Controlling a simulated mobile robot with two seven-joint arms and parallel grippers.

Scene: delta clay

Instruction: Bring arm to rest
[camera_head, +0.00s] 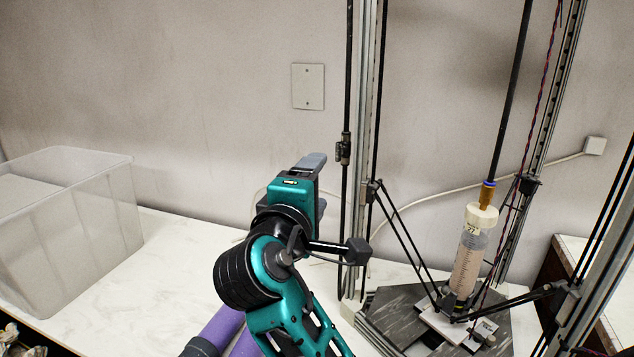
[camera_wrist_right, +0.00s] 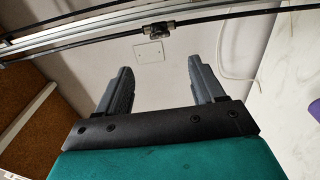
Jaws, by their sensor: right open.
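My right arm rises from the bottom middle of the head view, teal and black. Its gripper (camera_head: 312,170) is at the arm's upper end, above the white table and just left of the printer's metal upright. In the right wrist view the gripper (camera_wrist_right: 163,85) shows two grey fingers well apart, with nothing between them. Beyond the fingers are the wall and a square wall plate (camera_wrist_right: 149,52). My left gripper is not in view.
A delta clay printer (camera_head: 362,130) with a clay-filled syringe (camera_head: 468,262) stands at the right, its rods and uprights close to my right gripper. A clear plastic bin (camera_head: 70,235) stands at the left. The white table (camera_head: 165,270) between is mostly bare.

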